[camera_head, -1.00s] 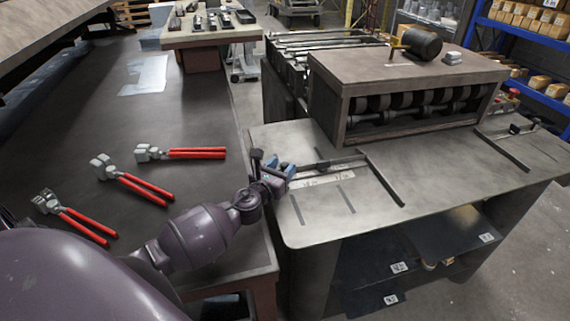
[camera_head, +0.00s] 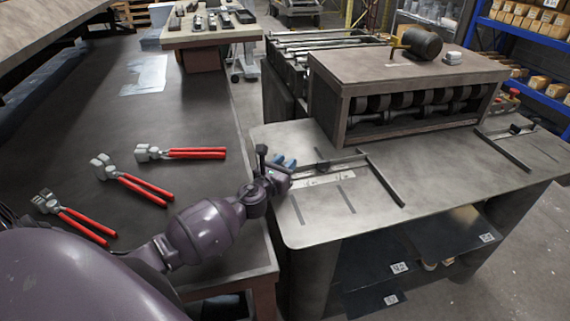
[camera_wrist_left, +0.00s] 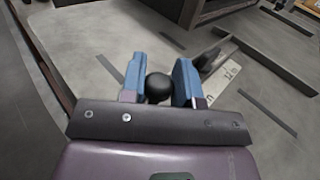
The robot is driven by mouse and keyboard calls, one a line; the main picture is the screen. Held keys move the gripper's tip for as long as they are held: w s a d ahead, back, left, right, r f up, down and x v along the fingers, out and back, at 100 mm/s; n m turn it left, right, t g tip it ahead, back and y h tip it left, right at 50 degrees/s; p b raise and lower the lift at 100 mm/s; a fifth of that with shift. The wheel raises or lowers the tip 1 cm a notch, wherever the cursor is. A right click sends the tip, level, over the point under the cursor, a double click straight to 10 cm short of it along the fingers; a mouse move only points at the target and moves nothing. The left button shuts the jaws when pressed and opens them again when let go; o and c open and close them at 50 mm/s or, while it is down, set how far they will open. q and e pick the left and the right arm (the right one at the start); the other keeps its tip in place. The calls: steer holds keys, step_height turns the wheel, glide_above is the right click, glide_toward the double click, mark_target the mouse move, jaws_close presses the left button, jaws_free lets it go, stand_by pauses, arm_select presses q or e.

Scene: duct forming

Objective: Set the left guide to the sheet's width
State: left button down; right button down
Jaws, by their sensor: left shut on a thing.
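The left guide (camera_head: 383,180) is a dark straight bar lying on the machine's metal table (camera_head: 430,170), with a thin rod running left from its back end. A pale scale strip (camera_head: 323,180) with markings lies beside it; it also shows in the left wrist view (camera_wrist_left: 232,73). My left gripper (camera_head: 283,165) is at the table's left edge. In the left wrist view, its blue fingers (camera_wrist_left: 159,82) are on either side of a round black knob (camera_wrist_left: 159,88), shut on it. A right guide bar (camera_head: 503,150) lies farther right. My right gripper is out of view.
A roller machine (camera_head: 410,95) stands at the table's back. Several red-handled pliers (camera_head: 197,153) lie on the dark bench (camera_head: 215,110) at left. Dark sheets with white labels (camera_head: 405,252) lie on shelves below the table. The table's front is clear.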

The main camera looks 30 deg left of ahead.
arm_select(q)
glide_above(315, 171)
steer(key=shift+d, duration=0.1)
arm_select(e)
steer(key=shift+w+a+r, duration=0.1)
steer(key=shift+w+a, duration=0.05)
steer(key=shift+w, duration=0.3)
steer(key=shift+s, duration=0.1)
arm_select(q)
steer(key=c, duration=1)
jaws_free()
steer(key=shift+o, duration=0.2)
steer(key=shift+s, duration=0.1)
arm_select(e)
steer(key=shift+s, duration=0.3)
